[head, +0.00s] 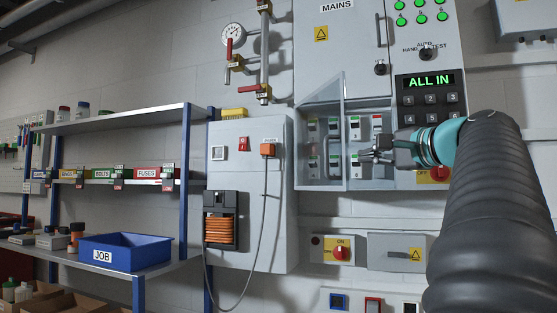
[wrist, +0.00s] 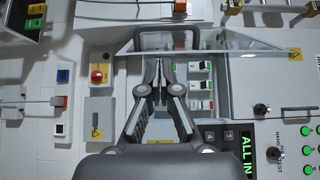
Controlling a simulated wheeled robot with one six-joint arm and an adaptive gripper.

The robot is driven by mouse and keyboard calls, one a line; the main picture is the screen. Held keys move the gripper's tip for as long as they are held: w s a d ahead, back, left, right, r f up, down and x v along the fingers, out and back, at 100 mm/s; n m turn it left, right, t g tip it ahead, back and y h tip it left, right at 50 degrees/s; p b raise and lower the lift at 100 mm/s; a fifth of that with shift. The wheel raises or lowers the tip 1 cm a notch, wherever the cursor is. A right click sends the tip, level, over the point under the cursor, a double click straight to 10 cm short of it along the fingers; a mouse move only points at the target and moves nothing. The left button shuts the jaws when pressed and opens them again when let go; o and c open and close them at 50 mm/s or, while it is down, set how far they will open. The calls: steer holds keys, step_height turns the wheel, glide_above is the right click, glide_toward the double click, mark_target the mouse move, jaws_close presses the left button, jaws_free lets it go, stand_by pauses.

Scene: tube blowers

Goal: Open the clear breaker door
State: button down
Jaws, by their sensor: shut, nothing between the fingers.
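The clear breaker door (head: 343,135) is a transparent panel in a grey frame on the left side of the breaker compartment. It stands swung out, its free edge towards me, with breakers showing through it. In the wrist view, which is turned sideways, the door (wrist: 240,51) crosses the top. My gripper (head: 366,156) is shut and empty, in front of the breakers and just right of the door's free edge. In the wrist view my gripper (wrist: 161,72) points at the compartment, below the door. I cannot tell whether the fingertips touch anything.
Breakers (head: 355,128) sit in the uncovered part of the compartment. The keypad panel (head: 431,97) is at right and a red rotary switch (head: 340,253) is below. A grey cabinet with a cable (head: 268,150) stands left. A blue JOB bin (head: 125,252) is on the shelf.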

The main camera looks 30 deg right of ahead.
mark_target(341, 155)
steer(key=w, duration=0.6)
steer(key=w+r, duration=0.1)
steer(key=w, duration=0.2)
steer(key=shift+w+d+p, duration=0.15)
steer(key=shift+w+p, duration=0.05)
steer(key=shift+p, duration=0.15)
